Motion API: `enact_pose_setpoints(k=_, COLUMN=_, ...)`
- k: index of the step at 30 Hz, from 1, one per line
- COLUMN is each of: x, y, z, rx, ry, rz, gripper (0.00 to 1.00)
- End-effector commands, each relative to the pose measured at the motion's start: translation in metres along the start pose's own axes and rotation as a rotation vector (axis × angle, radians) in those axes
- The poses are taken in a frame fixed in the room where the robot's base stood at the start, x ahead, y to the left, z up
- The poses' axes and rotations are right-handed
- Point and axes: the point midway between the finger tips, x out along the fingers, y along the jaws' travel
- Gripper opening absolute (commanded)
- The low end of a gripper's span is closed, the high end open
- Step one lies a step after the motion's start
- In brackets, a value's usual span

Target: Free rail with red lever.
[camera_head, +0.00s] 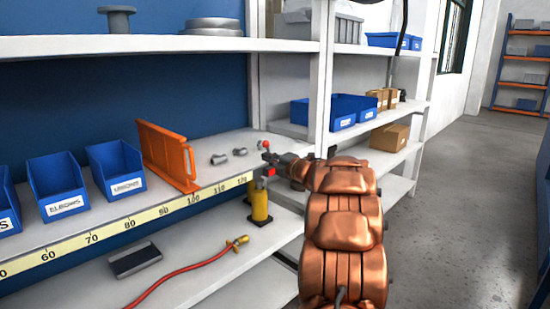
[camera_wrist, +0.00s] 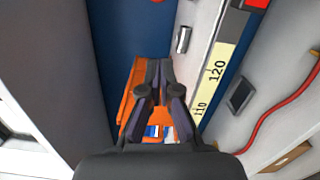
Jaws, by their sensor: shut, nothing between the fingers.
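A yellow rail with printed numbers (camera_head: 145,217) runs along the front edge of the middle shelf. It also shows in the wrist view (camera_wrist: 217,72). A small red part (camera_head: 271,171), possibly the red lever, sits at the rail's right end, just past the 120 mark. A red part also shows at the top edge of the wrist view (camera_wrist: 258,3), mostly cut off. My gripper (camera_head: 268,158) is shut and empty, close to the red part in the head view. Whether they touch is unclear. The wrist view shows its dark fingertips (camera_wrist: 159,63) close together.
An orange divider (camera_head: 165,156) stands on the shelf left of my gripper. Blue bins (camera_head: 115,170) stand farther left. Grey pipe fittings (camera_head: 219,159) lie behind the rail. A yellow cylinder (camera_head: 260,206) and a red hose (camera_head: 190,268) are below. A white upright (camera_head: 318,90) is close by.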

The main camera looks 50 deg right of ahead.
Motion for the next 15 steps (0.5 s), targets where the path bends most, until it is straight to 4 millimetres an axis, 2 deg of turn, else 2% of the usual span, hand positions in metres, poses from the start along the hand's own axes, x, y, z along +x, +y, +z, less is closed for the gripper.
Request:
enact_pose_setpoints(k=10, x=0.052, y=0.002, z=-0.001, rx=0.002, ry=0.003, rz=0.000, gripper=0.00)
enact_pose_setpoints(k=15, x=0.055, y=0.002, z=0.018, rx=0.001, ry=-0.001, rz=0.000, gripper=0.00)
